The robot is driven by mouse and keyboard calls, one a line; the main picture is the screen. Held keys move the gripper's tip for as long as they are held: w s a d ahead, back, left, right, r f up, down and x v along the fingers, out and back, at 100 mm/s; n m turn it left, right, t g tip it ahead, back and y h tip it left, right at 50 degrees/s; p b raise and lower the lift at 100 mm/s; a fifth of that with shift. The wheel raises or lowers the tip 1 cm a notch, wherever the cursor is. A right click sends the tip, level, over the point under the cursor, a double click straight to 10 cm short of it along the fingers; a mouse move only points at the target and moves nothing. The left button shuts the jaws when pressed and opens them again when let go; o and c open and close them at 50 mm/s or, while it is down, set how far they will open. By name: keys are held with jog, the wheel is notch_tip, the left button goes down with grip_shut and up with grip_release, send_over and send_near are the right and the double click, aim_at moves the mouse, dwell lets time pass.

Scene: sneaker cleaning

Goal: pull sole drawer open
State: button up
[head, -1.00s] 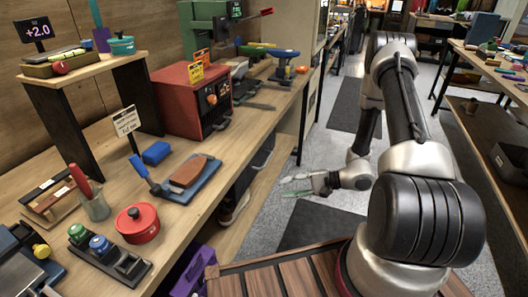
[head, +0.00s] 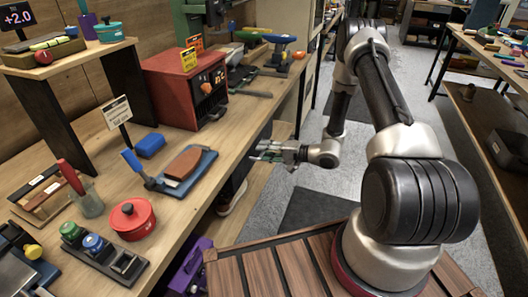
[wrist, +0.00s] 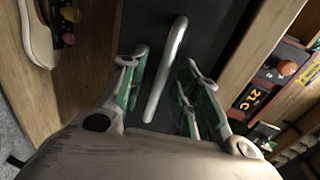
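The sole drawer has a dark front (wrist: 215,30) with a pale metal bar handle (wrist: 166,70) in the wrist view. My gripper (wrist: 165,85) is open, with its green-padded fingers on either side of the handle. A gap shows between each finger and the bar, and I cannot tell how far the handle reaches between the pads. In the head view my gripper (head: 262,151) is at the front edge of the left workbench, and it and the bench hide most of the drawer.
A pale shoe (wrist: 39,35) is beside the drawer in the wrist view. The red heater box (head: 184,85) stands on the workbench (head: 225,130) above. A blue board with a brown sole (head: 183,163) lies near the bench edge. The grey aisle floor (head: 290,180) is free.

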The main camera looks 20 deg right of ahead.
jog(key=shift+w+a, duration=0.2)
jog(key=shift+a, duration=0.15)
grip_shut()
jog(key=f+v, duration=0.3)
jog(key=v, duration=1.3)
jog(key=d+f+v, duration=0.1)
jog(key=f+v, duration=0.2)
jog(key=v, duration=1.4)
jog(key=shift+s+f, duration=0.35)
jog(key=shift+f, duration=0.15)
jog(key=shift+d, duration=0.1)
grip_release()
